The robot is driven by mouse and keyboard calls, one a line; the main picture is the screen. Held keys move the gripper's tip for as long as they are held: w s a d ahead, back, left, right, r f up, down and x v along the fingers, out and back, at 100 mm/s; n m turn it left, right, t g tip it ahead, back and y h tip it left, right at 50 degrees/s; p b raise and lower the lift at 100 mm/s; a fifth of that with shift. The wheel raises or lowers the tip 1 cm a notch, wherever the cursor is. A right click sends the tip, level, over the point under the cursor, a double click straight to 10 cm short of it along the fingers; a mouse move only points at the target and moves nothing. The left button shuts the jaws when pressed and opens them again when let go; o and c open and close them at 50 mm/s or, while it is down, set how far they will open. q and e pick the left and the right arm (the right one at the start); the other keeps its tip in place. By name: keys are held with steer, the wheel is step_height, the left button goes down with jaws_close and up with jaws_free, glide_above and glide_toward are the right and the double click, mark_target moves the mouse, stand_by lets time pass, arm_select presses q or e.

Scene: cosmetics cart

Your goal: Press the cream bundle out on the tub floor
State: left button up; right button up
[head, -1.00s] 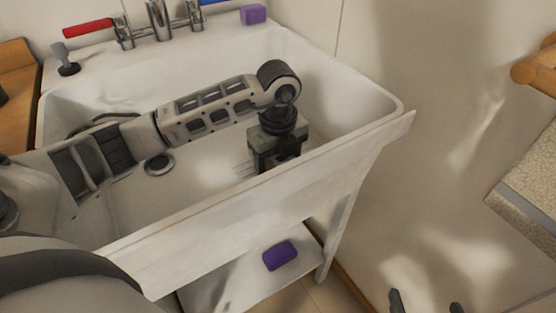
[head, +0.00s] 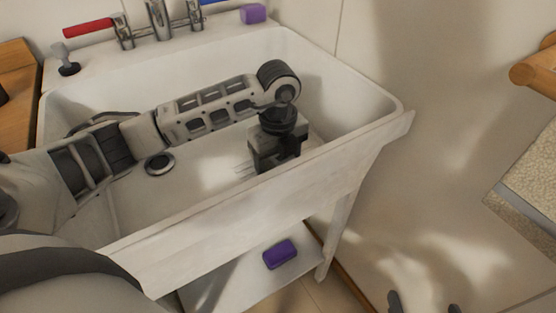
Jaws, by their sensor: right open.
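The white tub (head: 370,110) fills the left and middle of the head view. Its floor (head: 130,200) shows around my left arm, with a bright pale patch beside the gripper. I cannot make out a cream bundle as a separate thing. My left gripper (head: 275,165) points down inside the tub near the front wall. Its fingertips are partly hidden by the front rim and its own body, so its jaw state and any contact are unclear. My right gripper (head: 425,305) shows only as two dark fingertips, spread apart, at the bottom edge, right of the tub.
A drain (head: 160,163) lies in the tub floor. A tap (head: 158,20) with red and blue handles and a purple block (head: 253,14) are at the back. A purple item (head: 280,254) lies on a shelf below. A beige textured surface (head: 530,190) stands at the right.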

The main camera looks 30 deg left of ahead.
arm_select(q)
steer(key=shift+f, duration=0.1)
arm_select(e)
steer(key=shift+w+r, duration=0.25)
steer(key=shift+r, duration=0.1)
stand_by(0.6)
arm_select(q)
steer(key=shift+p, duration=0.3)
arm_select(e)
steer(key=shift+s, duration=0.2)
steer(key=shift+w+r, duration=0.1)
steer(key=shift+w, duration=0.05)
stand_by(0.7)
arm_select(q)
step_height(320, 180, up, 9)
steer(key=p, duration=0.7)
steer(key=shift+r+p, duration=0.2)
steer(key=shift+p, duration=0.2)
step_height(320, 180, up, 6)
steer(key=p, duration=0.4)
steer(key=shift+f+p, duration=0.1)
steer(key=shift+p, duration=0.2)
arm_select(e)
steer(key=r, duration=0.1)
steer(key=d+r+g, duration=0.1)
steer(key=r+h, duration=0.1)
steer(key=shift+s+d+r+n, duration=0.25)
steer(key=shift+s+n, duration=0.05)
